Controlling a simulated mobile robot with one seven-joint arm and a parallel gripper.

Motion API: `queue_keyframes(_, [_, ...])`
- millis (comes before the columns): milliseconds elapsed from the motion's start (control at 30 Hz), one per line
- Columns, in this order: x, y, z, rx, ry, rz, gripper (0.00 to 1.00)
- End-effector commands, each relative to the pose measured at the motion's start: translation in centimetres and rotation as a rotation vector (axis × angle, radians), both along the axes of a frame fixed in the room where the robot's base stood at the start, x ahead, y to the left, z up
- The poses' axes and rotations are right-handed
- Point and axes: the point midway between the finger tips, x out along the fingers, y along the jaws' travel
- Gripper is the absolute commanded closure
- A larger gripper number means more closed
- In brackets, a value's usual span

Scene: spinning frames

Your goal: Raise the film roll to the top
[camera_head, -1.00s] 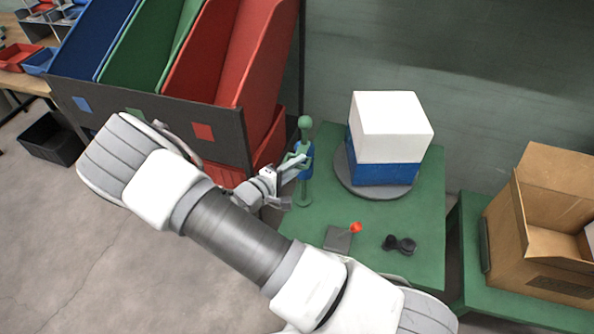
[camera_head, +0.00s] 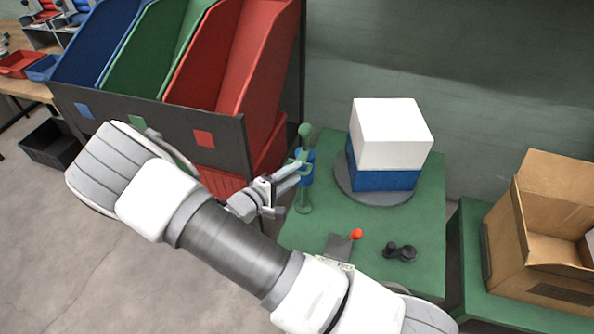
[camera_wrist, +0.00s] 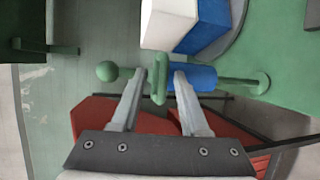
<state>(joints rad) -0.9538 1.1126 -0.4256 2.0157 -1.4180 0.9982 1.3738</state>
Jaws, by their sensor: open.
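The film roll (camera_head: 309,167) is a blue roll on an upright green post with a ball top (camera_head: 305,130), standing at the table's left side. In the wrist view, the blue roll (camera_wrist: 204,78) lies along the post, with a green crosspiece (camera_wrist: 160,80) beside it toward the ball. My gripper (camera_head: 296,174) is open at the post, beside the roll. In the wrist view, my gripper (camera_wrist: 158,76) has its fingertips on either side of the green crosspiece, one near the blue roll. I cannot tell whether they touch it.
A white and blue box (camera_head: 390,140) sits on a grey round turntable (camera_head: 350,185) right of the post. A red-knobbed lever (camera_head: 355,235) and a black knob (camera_head: 400,252) are in front. Red, green and blue chutes (camera_head: 225,60) stand at left. A cardboard box (camera_head: 550,220) is at right.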

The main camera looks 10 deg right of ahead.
Motion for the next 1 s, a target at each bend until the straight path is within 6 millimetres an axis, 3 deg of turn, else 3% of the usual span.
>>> queue_keyframes(533, [-7.6,10.0,2.6,0.002,0.001,0.004,0.55])
queue_keyframes(733, [-9.0,11.7,3.0,0.001,0.002,0.002,0.55])
queue_keyframes(1000, [-9.3,12.0,3.1,0.000,0.002,0.000,0.55])
